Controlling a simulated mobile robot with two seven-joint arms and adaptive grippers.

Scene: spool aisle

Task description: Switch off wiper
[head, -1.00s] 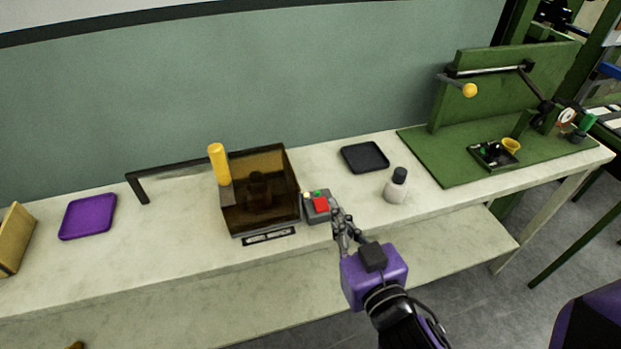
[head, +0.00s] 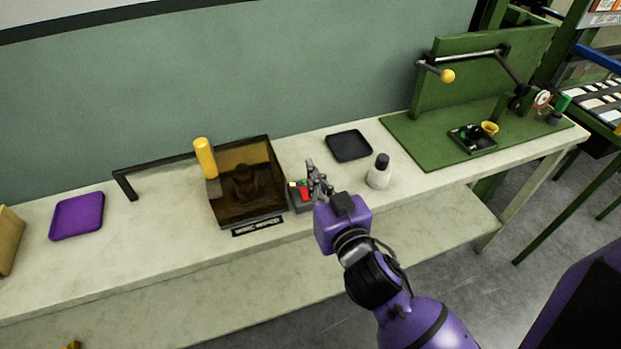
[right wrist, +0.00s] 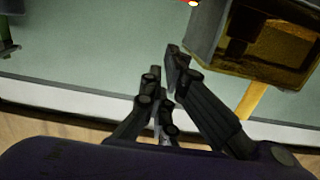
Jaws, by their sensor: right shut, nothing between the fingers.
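The wiper is an amber see-through box (head: 262,160) with a yellow upright handle (head: 205,158) and a label plate at its front. It also shows in the right wrist view (right wrist: 204,22). Against its right side stands a small grey control box (head: 298,206) with a red button (head: 304,194), a green button (head: 303,182) and a pale lit lamp (head: 292,184). My right gripper (head: 311,166) is shut and empty, its fingers above the control box's right side and partly hiding it. I cannot tell whether they touch it. My left gripper is out of view.
A black tray (head: 348,146) lies behind my right gripper, and a white bottle with a dark cap (head: 378,173) stands close to its right. A purple tray (head: 77,216) lies at the left. A green fixture (head: 470,95) stands at the right. The bench front is clear.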

